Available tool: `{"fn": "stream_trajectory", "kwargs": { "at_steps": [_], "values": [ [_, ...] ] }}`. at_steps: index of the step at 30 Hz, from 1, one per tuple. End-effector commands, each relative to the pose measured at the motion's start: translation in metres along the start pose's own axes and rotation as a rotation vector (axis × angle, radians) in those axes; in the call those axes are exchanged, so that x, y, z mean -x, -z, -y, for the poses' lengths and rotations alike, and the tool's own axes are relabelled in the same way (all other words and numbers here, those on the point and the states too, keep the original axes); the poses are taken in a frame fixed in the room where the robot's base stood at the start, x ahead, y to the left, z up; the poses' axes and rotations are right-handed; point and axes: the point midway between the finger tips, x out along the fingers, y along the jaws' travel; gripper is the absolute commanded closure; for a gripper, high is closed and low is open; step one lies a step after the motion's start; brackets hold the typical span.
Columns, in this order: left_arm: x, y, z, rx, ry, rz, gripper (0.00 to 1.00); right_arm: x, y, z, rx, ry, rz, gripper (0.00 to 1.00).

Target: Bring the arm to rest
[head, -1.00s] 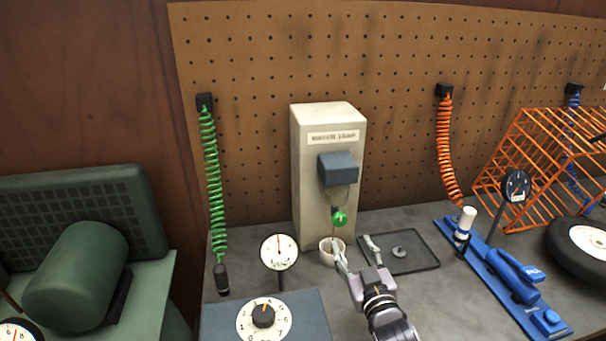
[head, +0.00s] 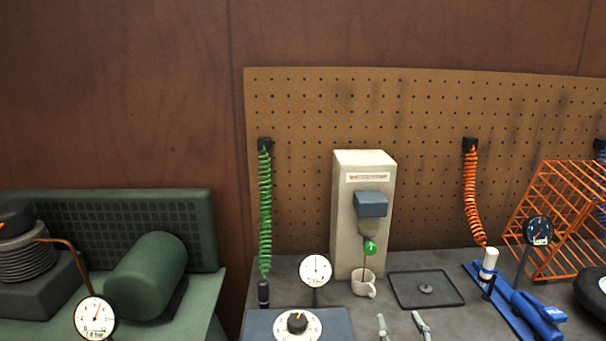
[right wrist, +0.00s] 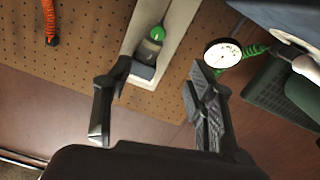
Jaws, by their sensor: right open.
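My right gripper (head: 402,326) shows only its two fingertips at the bottom edge of the head view. They are apart with nothing between them. The right wrist view shows the same gripper (right wrist: 158,125) open and empty, with both dark fingers spread. Its fingertips are in front of and below the water dispenser (head: 347,222), clear of the white mug (head: 363,284). My left gripper does not show.
A dark tray (head: 408,296) lies right of the mug. A dial box (head: 262,325) and a white gauge (head: 315,269) stand at left. A blue jack (head: 522,312) and an orange wire cage (head: 560,235) stand at right. A green compressor (head: 147,271) is far left.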

Motion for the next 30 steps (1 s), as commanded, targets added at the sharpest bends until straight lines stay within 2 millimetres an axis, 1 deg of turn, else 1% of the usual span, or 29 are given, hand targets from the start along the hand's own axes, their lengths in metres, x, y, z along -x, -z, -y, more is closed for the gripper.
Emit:
{"fn": "stream_trajectory", "kwargs": {
  "at_steps": [5, 8, 11, 14, 17, 20, 21, 25, 30],
  "values": [
    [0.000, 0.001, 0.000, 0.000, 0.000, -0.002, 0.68, 0.017, -0.024, 0.002, -0.011, 0.004, 0.103, 0.49],
    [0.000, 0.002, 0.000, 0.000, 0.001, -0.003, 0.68, 0.030, -0.041, 0.003, -0.019, 0.009, 0.179, 0.49],
    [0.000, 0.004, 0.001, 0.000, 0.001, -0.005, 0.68, 0.049, -0.061, 0.006, -0.028, 0.017, 0.272, 0.49],
    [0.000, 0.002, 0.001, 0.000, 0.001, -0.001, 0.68, 0.072, -0.082, 0.010, -0.039, 0.029, 0.381, 0.49],
    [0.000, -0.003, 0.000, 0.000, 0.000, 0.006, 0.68, 0.103, -0.105, 0.015, -0.048, 0.048, 0.509, 0.49],
    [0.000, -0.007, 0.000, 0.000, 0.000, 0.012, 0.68, 0.140, -0.127, 0.021, -0.056, 0.073, 0.648, 0.49],
    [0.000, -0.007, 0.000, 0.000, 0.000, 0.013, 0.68, 0.155, -0.135, 0.023, -0.058, 0.085, 0.703, 0.49],
    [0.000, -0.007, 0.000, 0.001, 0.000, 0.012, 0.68, 0.204, -0.154, 0.030, -0.063, 0.123, 0.867, 0.49],
    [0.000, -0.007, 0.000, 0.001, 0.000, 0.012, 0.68, 0.259, -0.166, 0.037, -0.063, 0.172, 1.040, 0.49]
  ]
}}
